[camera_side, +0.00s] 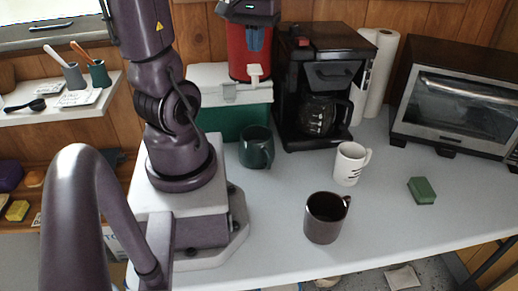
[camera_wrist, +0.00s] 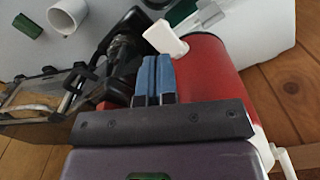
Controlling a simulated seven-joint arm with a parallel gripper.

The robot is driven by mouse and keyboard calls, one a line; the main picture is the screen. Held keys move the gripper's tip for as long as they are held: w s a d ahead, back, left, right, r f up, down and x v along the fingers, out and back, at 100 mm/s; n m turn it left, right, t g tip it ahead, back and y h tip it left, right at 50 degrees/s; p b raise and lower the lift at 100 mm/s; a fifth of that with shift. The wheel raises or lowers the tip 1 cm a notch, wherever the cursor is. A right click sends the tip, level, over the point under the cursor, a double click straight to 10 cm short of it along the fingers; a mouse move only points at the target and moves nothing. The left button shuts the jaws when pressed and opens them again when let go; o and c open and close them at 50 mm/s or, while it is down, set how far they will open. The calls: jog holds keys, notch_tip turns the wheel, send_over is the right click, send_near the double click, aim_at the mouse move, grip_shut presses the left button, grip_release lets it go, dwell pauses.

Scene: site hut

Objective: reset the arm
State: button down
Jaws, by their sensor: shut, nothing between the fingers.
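My gripper (camera_side: 256,48) is raised high at the top of the side view, in front of a red drinks jug (camera_side: 236,58). In the wrist view its blue fingers (camera_wrist: 154,75) are together with nothing between them. The jug (camera_wrist: 212,75) and its white tap (camera_wrist: 165,38) show close to the fingers there; I cannot tell whether they touch. My arm rises from its base on the left part of the table.
On the table (camera_side: 285,245) are a dark green mug (camera_side: 256,150), a white mug (camera_side: 349,164), a brown mug (camera_side: 324,220) and a green sponge (camera_side: 422,190). Behind stand a cooler (camera_side: 225,118), coffee maker (camera_side: 300,70), paper rolls (camera_side: 382,75) and toaster oven (camera_side: 455,100).

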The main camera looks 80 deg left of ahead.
jog(key=shift+f, duration=0.25)
jog(key=w+d+r+m+t, duration=0.1)
jog(key=d+r+m+t, duration=0.1)
jog(key=d+m, duration=0.4)
jog(key=w+d+r+m+t, duration=0.2)
jog(key=d+m, duration=0.4)
jog(key=d, duration=0.8)
jog(key=shift+d+r+t, duration=0.35)
jog(key=shift+r+t, duration=0.1)
jog(key=shift+t, duration=0.35)
jog(key=c, duration=1.8)
grip_release()
